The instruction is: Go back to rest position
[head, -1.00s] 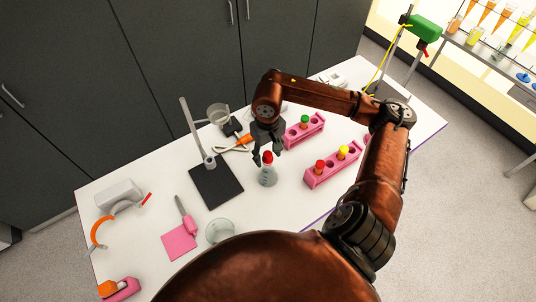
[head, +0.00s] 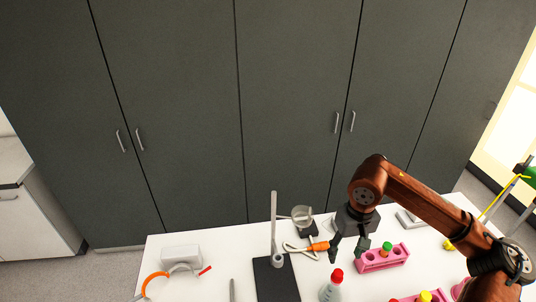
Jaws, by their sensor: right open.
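My right gripper (head: 347,250) hangs over the white table, its fingers pointing down. It is open and empty, just above and behind a flask with a red stopper (head: 332,288), apart from it as far as I can tell. My right arm comes in from the right edge. My left gripper is not in view.
A black-based stand (head: 275,278) is left of the flask. A pink rack (head: 382,257) with a green-capped tube is to the right; another with a yellow cap (head: 426,296) is cut off below. A beaker (head: 302,215) stands behind. Grey cabinets (head: 190,110) line the back.

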